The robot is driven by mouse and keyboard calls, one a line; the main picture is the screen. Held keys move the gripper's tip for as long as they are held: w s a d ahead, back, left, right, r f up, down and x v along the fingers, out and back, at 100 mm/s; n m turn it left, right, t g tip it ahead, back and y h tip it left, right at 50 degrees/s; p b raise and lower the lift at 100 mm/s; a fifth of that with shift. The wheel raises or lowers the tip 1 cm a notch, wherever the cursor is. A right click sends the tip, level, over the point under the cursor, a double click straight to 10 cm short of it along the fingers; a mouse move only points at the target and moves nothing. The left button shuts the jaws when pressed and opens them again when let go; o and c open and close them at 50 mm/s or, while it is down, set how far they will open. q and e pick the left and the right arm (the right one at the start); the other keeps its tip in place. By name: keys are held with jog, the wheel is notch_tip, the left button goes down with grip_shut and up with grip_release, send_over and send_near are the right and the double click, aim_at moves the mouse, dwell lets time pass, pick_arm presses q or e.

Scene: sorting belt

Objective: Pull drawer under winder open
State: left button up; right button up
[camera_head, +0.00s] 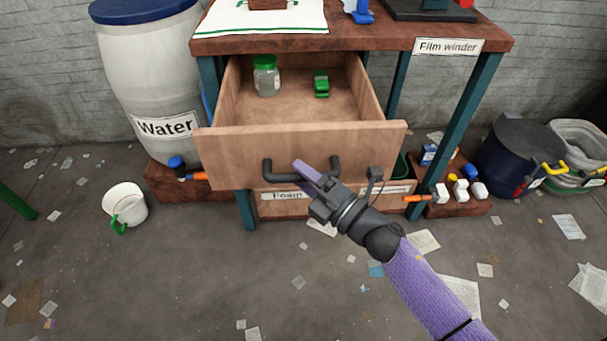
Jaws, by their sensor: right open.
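The wooden drawer (235,155) is pulled out from under the table top and its inside shows. A glass jar with a green lid (266,77) and a small green object (321,84) stand in it. A dark bar handle (268,170) is on the drawer's front. My right gripper (302,170) is open, in front of the drawer, with its fingertips by the handle's middle. I cannot tell whether the fingers touch the handle. The table carries a "Film winder" label (448,46); the winder itself is largely cut off by the top edge. My left gripper is not in view.
A "Water" barrel (150,80) stands left of the table, with a white bucket (125,204) on the floor. A box labelled "Foam" (283,196) is below the drawer. A dark bin (510,150) is at right.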

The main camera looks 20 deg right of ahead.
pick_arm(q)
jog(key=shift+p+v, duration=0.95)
pick_arm(e)
jog(key=v, duration=0.9)
jog(key=shift+s+d, duration=0.2)
jog(key=shift+s, duration=0.05)
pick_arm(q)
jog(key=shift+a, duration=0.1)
